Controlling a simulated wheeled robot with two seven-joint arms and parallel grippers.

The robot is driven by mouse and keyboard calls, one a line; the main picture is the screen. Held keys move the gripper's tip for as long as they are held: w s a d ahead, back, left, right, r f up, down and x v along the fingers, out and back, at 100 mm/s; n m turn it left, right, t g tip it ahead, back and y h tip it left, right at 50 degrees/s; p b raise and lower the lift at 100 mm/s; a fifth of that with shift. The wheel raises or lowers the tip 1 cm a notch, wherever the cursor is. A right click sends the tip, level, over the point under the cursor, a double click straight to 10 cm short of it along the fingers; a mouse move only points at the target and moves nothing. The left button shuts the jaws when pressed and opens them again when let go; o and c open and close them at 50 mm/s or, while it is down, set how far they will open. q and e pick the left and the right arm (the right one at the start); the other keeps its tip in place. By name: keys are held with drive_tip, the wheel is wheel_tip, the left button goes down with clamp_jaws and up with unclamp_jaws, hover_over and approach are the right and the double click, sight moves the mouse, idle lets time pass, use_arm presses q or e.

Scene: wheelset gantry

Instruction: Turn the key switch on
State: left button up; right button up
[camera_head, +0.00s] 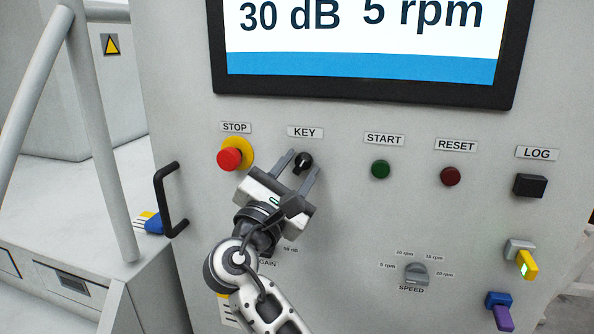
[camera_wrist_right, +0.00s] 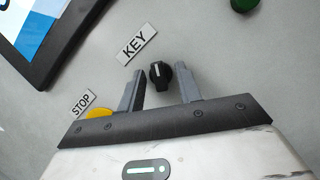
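The key switch (camera_head: 303,162) is a small black knob with a light pointer mark, on the grey panel under the KEY label (camera_head: 305,132). In the right wrist view the knob (camera_wrist_right: 160,76) sits ahead of and between the two fingers, and its mark looks nearly upright there. My right gripper (camera_head: 301,162) is open, with its fingers on either side of the knob. I see a gap on both sides of the knob, and nothing is held. My left gripper is not in view.
A red stop button (camera_head: 230,159) on a yellow base is just left of the gripper. A green start button (camera_head: 380,169), a red reset button (camera_head: 450,176) and a black log button (camera_head: 530,185) are to the right. A screen (camera_head: 365,45) is above, a black handle (camera_head: 168,200) left.

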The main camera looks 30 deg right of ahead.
drive_tip(key=shift+s+a+f, duration=0.1)
drive_tip(key=shift+a+f, duration=0.05)
use_arm(q)
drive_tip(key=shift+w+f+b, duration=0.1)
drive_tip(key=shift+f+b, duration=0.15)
drive_tip(key=shift+b, duration=0.6)
use_arm(e)
drive_tip(key=v, duration=0.7)
